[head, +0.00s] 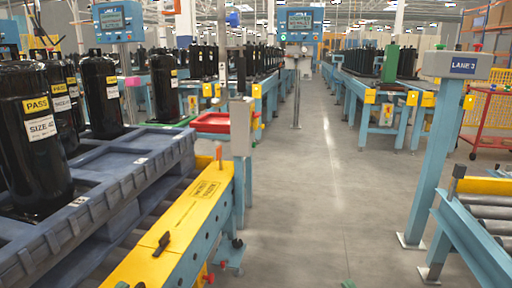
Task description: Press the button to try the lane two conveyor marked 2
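I see no marker reading 2 in the head view. A grey box labelled LANE 3 (463,66) stands on a blue post at the right. Neither of my grippers shows.
Black cylinders, some with PASS labels (36,105), stand on a dark pallet (140,140) at left. A yellow cover (180,232) edges it. A roller conveyor (490,214) is at lower right. The grey floor (310,190) between is clear. A screen (300,21) stands on a pole ahead.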

